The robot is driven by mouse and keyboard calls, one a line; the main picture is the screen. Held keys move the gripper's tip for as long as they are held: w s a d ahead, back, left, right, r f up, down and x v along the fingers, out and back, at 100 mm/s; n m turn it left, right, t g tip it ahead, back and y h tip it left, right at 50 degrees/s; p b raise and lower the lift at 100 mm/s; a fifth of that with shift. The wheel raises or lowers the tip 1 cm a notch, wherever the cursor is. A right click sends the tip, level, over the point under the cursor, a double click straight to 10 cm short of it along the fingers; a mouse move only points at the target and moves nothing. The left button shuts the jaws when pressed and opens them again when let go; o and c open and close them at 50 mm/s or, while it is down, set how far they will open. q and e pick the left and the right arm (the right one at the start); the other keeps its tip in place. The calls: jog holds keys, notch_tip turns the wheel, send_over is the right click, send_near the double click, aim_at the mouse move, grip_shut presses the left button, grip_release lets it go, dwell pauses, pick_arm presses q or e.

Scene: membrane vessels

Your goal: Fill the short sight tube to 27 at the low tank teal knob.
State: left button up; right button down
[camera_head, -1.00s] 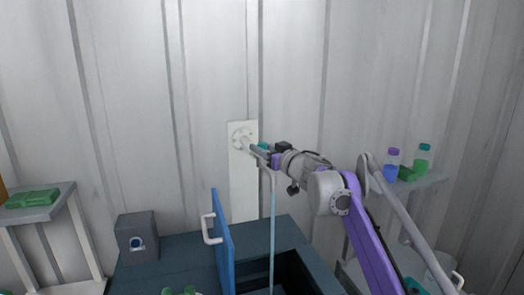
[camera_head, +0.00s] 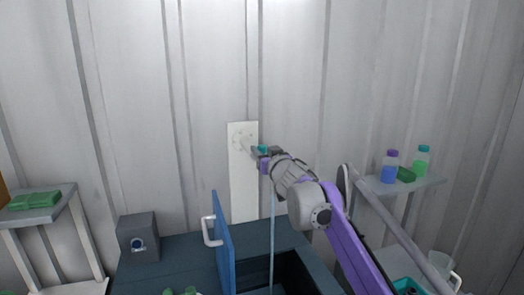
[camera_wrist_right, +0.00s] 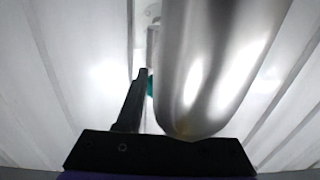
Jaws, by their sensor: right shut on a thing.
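A tap (camera_head: 243,142) sits on a pale wall plate (camera_head: 244,190). Its teal knob (camera_head: 263,149) shows just above my right gripper (camera_head: 262,157), which is shut on it; the grip itself is mostly hidden. A thin pale-blue stream (camera_head: 272,240) runs straight down below the gripper into the dark open basin (camera_head: 288,272). In the right wrist view a dark finger (camera_wrist_right: 132,103) stands beside a large shiny metal spout (camera_wrist_right: 215,65), with a bit of teal (camera_wrist_right: 150,86) behind. I cannot make out the sight tube or any scale reading. My left gripper is not in view.
A blue door (camera_head: 223,243) with a white handle stands open left of the basin. A grey box (camera_head: 138,238) sits on the counter. Shelves left (camera_head: 40,211) and right (camera_head: 425,187) hold green blocks and two bottles. A clear jug (camera_head: 440,265) stands lower right.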

jog(key=shift+r, duration=0.1)
jog(key=c, duration=0.5)
grip_release()
jog(key=shift+s, duration=0.1)
jog(key=shift+s+d, duration=0.15)
jog(key=shift+s, duration=0.1)
jog(key=b+v, duration=0.2)
jog(key=v, duration=0.6)
jog(key=shift+s+d+b, duration=0.1)
jog(key=shift+s+b, duration=0.25)
jog(key=shift+s, duration=0.05)
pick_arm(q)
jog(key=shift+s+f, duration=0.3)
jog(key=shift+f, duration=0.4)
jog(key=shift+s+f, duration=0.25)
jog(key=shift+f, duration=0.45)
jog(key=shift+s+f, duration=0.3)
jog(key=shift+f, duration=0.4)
pick_arm(e)
jog(key=shift+s+d, duration=0.25)
jog(key=shift+s, duration=0.35)
